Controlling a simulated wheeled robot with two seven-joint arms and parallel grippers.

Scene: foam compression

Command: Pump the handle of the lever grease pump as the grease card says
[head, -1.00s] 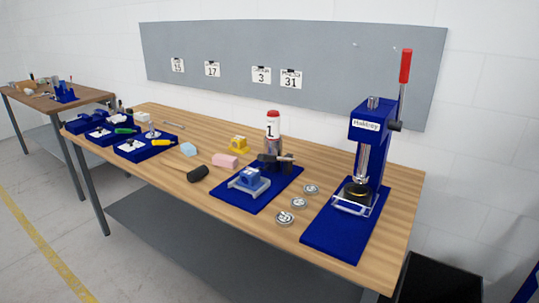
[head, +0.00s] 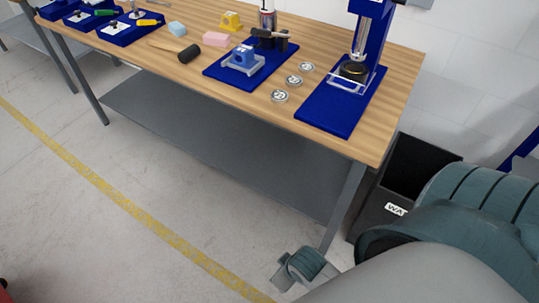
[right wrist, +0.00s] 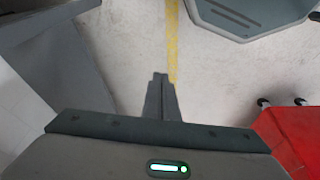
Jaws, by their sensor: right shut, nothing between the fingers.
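On the bench, a blue mat (head: 212,75) carries a small blue block-like unit (head: 243,56) in a grey frame. Behind it stands an upright metal cylinder (head: 267,21) with a dark bar across its front; its top is cut off by the picture edge. This looks like the lever grease pump, but I cannot make out its handle for sure. The grease card is not in view. My right gripper (right wrist: 160,76) is shut and empty, over bare floor in the right wrist view and away from the bench. My left gripper is not in view.
A blue press (head: 369,35) stands on the bench's right end, with round tins (head: 293,80) beside its base. A black mallet (head: 188,53) and coloured blocks (head: 216,39) lie left of the mat. A dark bin (head: 420,160) stands right of the bench (head: 290,118).

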